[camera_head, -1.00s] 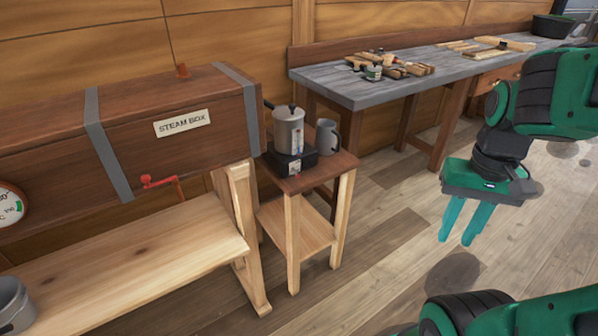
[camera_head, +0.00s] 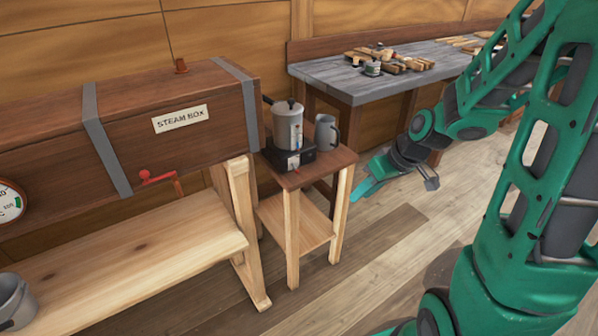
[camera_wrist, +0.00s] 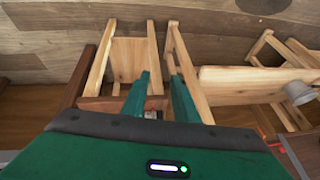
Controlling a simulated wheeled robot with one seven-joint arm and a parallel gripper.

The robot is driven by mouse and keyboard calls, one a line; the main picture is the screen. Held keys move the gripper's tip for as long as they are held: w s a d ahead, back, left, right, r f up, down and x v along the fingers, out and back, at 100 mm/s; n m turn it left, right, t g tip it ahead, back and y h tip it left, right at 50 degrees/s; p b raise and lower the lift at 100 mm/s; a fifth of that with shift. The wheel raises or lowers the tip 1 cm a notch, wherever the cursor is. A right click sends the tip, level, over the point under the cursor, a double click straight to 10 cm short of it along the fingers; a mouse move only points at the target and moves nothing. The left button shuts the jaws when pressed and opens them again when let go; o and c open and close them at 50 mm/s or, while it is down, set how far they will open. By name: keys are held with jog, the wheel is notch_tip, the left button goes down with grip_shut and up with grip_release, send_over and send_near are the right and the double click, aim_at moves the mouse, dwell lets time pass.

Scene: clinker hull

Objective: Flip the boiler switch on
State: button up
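The boiler (camera_head: 288,128) is a grey lidded pot on a black base (camera_head: 308,157), standing on a small wooden table (camera_head: 322,164). A small red and pale detail (camera_head: 293,161) on the front of the base looks like the switch; it is too small to tell its position. My gripper (camera_head: 358,192) is right of the small table, a little apart from it in the head view, with its fingers pointing left. In the wrist view the two green fingers (camera_wrist: 160,78) stand apart with nothing held between them. The switch cannot be made out there.
A grey mug (camera_head: 325,133) stands right of the boiler on the same table. The steam box (camera_head: 180,140) with a red valve handle (camera_head: 157,178) is to the left, above a wooden bench (camera_head: 130,262). A grey workbench (camera_head: 345,82) with wooden tools is behind.

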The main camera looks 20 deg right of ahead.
jog(key=w+a+f+n+t+y, duration=0.2)
jog(key=w+a+f+t+y, duration=0.15)
jog(key=w+a, duration=0.45)
jog(key=m+t, duration=0.2)
jog(key=t, duration=0.3)
send_near(300, 177)
notch_tip(300, 177, up, 4)
jog(key=shift+g, duration=0.25)
jog(key=x, duration=1)
jog(key=shift+w+f, duration=0.1)
jog(key=shift+c, duration=0.7)
grip_shut()
